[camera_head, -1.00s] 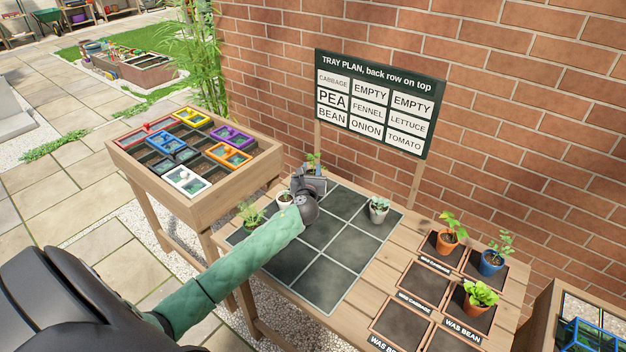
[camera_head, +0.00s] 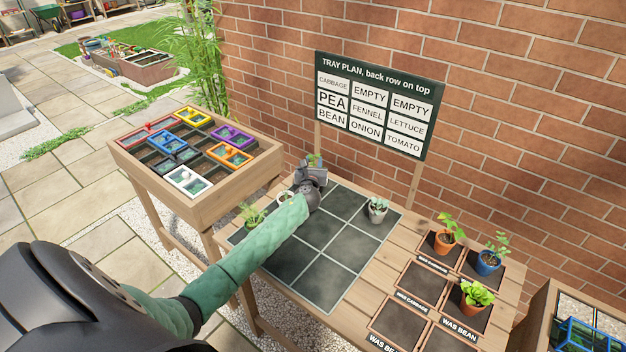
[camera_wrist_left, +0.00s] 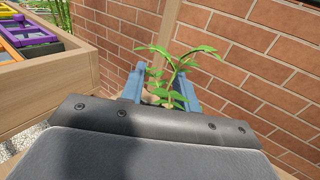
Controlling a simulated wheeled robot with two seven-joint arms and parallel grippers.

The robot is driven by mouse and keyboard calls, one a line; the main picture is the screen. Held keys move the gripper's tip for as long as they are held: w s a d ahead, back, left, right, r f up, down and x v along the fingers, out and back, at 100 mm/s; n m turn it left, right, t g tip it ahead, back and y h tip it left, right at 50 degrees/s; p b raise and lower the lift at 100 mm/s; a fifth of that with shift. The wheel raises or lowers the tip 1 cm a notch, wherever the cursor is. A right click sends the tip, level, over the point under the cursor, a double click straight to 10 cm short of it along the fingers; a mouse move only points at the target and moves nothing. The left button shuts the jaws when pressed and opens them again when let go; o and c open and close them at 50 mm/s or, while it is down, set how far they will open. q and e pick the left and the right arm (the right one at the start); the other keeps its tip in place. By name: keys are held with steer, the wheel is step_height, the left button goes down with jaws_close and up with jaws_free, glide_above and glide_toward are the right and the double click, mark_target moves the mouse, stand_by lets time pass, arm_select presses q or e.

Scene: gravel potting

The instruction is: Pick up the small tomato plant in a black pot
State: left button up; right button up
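The small leafy plant (camera_head: 314,160) stands at the far left back of the dark grid tray (camera_head: 350,267), by the sign's left post. Its pot is mostly hidden by my left gripper (camera_head: 316,173) in the head view. In the left wrist view the plant's green leaves (camera_wrist_left: 176,75) rise between the two blue-grey fingers of my left gripper (camera_wrist_left: 160,85). The fingers are spread apart, one on each side of the stem. My right gripper is not in view.
A white pot (camera_head: 285,196) and a feathery plant (camera_head: 251,213) stand close by my left forearm. A pale pot (camera_head: 377,215) stands on the tray's right. Orange and blue (camera_head: 488,263) pots stand further right. The sign (camera_head: 378,105) and brick wall are behind.

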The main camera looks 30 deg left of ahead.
arm_select(q)
jaws_close()
steer(key=shift+r, duration=0.1)
